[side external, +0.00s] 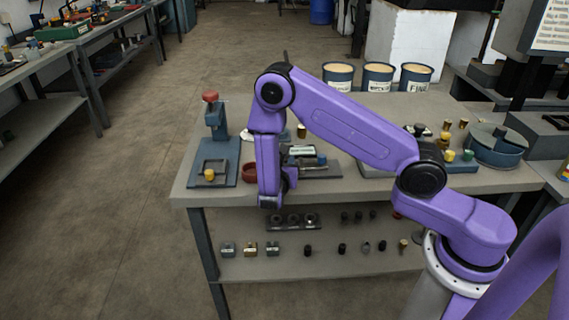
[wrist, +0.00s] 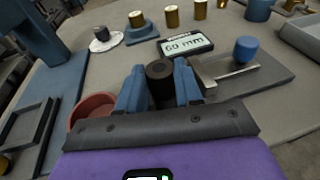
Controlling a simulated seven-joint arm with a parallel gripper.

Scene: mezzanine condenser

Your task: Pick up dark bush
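The dark bush (wrist: 160,84) is a black cylinder with a round recess in its top, upright in the wrist view. My gripper (wrist: 160,90) has its two blue fingers on either side of it, with no clear gap, so it looks shut on the bush. The bush's lower end is hidden behind the gripper body, so I cannot tell whether it is off the table. In the side view my arm hides the fingertips and the bush.
A red dish (wrist: 92,108) sits close left of the fingers. A gauge reading "60 mm" (wrist: 187,44) and a blue-knobbed fixture (wrist: 247,50) stand beyond and right. Several brass pieces stand at the back. A blue press (side external: 216,150) stands at the bench's left end.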

